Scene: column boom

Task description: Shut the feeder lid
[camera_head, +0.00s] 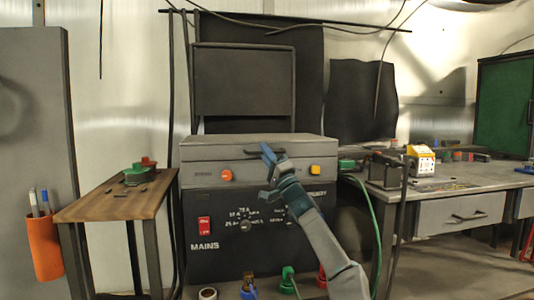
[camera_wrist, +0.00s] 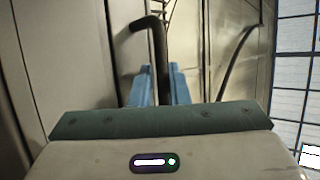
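The grey feeder box (camera_head: 205,152) sits on the black machine marked MAINS. Its top face looks flat, and I cannot tell whether that face is the lid or how far the lid stands open. A dark bar handle (camera_head: 280,154) is at its upper front; it also shows in the wrist view (camera_wrist: 150,22) as a bent bar. My gripper (camera_head: 267,152) is at this handle. In the wrist view its blue fingers (camera_wrist: 160,85) lie on either side of the dark bar. Whether they press on it is not clear.
A dark upright panel (camera_head: 243,80) stands behind the box. A wooden side table (camera_head: 110,205) with a red and green item is at left, beside an orange pen holder (camera_head: 46,245). A grey workbench (camera_head: 455,180) stands at right. A green cable (camera_head: 375,225) hangs between machine and bench.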

